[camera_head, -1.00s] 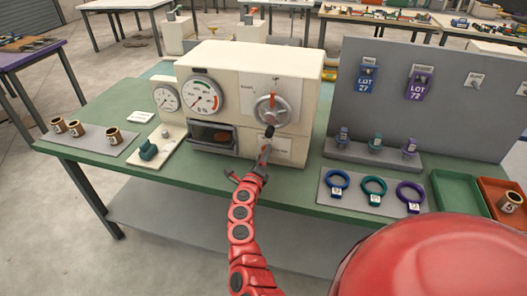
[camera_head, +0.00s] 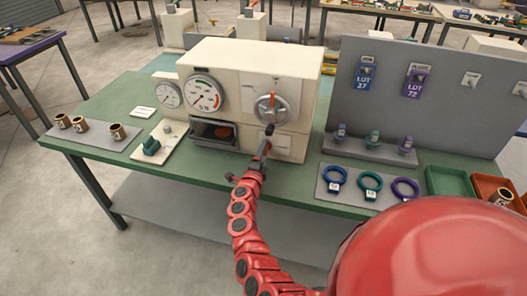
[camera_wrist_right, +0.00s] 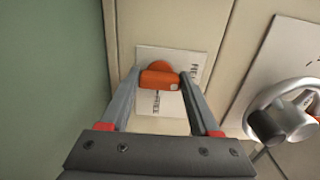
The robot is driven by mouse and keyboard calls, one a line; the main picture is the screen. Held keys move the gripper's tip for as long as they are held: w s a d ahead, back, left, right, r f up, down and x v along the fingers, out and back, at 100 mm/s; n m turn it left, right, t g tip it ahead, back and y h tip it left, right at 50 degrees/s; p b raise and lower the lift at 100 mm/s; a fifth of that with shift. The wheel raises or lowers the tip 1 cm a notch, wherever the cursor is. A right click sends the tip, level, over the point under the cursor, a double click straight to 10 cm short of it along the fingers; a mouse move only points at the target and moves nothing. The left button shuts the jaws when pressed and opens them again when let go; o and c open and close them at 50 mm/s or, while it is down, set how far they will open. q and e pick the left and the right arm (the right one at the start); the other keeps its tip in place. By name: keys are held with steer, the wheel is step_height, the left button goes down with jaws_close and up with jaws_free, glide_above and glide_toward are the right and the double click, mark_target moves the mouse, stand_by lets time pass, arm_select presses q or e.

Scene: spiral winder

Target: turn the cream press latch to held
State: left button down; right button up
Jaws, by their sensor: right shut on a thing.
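The cream press (camera_head: 232,75) stands on the green table. Its latch is an orange knob (camera_wrist_right: 160,79) on a white card (camera_wrist_right: 168,118) on the press front, below the handwheel. My right gripper (camera_head: 266,146) reaches up to this card from the front. In the right wrist view the gripper's two fingers (camera_wrist_right: 158,88) are closed on both sides of the orange knob. The card's lettering is partly covered, so the latch's setting cannot be read. In the head view the gripper hides the latch. My left gripper is not in view.
The handwheel (camera_head: 272,107) with its black handle (camera_head: 270,129) sits just above my right gripper. Two gauges (camera_head: 203,95) and an open window (camera_head: 214,132) are to the left. Rings (camera_head: 370,185) lie on a grey plate at right, cups (camera_head: 117,131) at left.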

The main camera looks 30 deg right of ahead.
steer(key=o, duration=1.4)
steer(key=shift+c, duration=0.2)
steer(key=shift+a, duration=0.15)
steer(key=b+v, duration=0.3)
steer(key=v, duration=1.4)
steer(key=shift+s+b, duration=0.2)
steer(key=shift+b, duration=0.1)
